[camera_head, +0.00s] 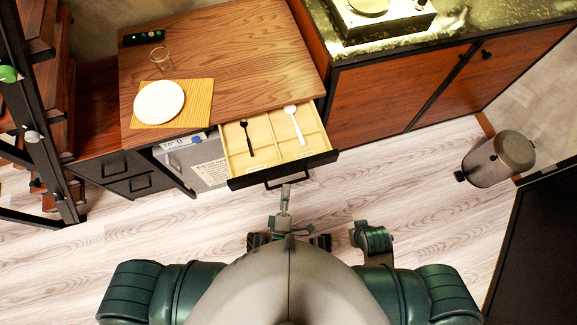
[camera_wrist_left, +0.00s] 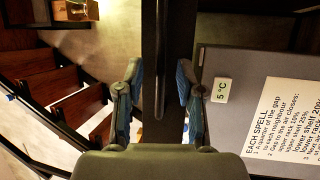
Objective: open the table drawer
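The table drawer (camera_head: 312,158) stands pulled out from under the wooden table (camera_head: 225,65), its inside showing. Its dark front carries a black bar handle (camera_head: 287,178). In the left wrist view the handle (camera_wrist_left: 160,60) runs as a thin upright bar along the dark drawer front (camera_wrist_left: 178,40). My left gripper (camera_head: 286,192) is at the handle in the head view. In the wrist view its blue-padded fingers (camera_wrist_left: 159,88) stand apart, one on either side of the handle, with gaps showing. My right gripper cannot be made out; only part of my right arm shows.
The drawer holds a black spoon (camera_head: 248,139) and a white spoon (camera_head: 294,125). A plate (camera_head: 159,102) on a mat (camera_head: 202,97) and a glass (camera_head: 161,58) stand on the table. Open stairs (camera_head: 40,110) rise at left.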

